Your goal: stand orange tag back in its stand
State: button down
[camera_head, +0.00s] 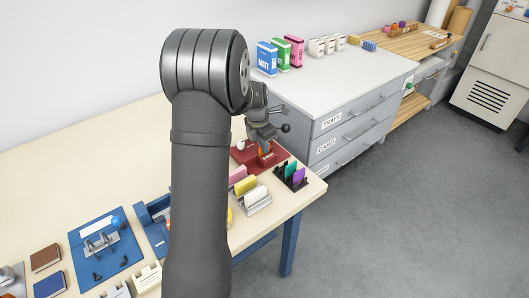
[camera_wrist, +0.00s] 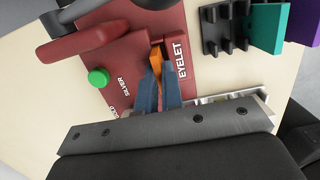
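The orange tag (camera_wrist: 157,62) stands in a slot of the red eyelet press (camera_wrist: 120,60), beside the word EYELET. In the wrist view, the blue-grey fingers of my gripper (camera_wrist: 158,82) lie close on both sides of the tag and appear shut on it. In the head view, my gripper (camera_head: 262,136) points down over the red press (camera_head: 277,152), with a bit of orange below it. The black stand (camera_head: 281,177) is near the table's right edge and holds a teal tag (camera_wrist: 268,25) and a purple tag (camera_wrist: 304,22). Its slots (camera_wrist: 222,30) nearest the press are empty.
A holder with yellow and white cards (camera_head: 250,195) sits left of the stand. The press has a red lever (camera_wrist: 85,43) and a green knob (camera_wrist: 98,77) close to my fingers. A grey drawer cabinet (camera_head: 345,118) stands behind. My arm hides part of the table.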

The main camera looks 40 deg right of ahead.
jog(key=shift+r, duration=3.8)
jog(key=s+d, duration=0.2)
jog(key=s, duration=0.6)
jog(key=shift+a+f, duration=0.1)
jog(key=shift+f, duration=3.2)
jog(key=shift+f, duration=0.65)
jog(key=c, duration=1.9)
grip_release()
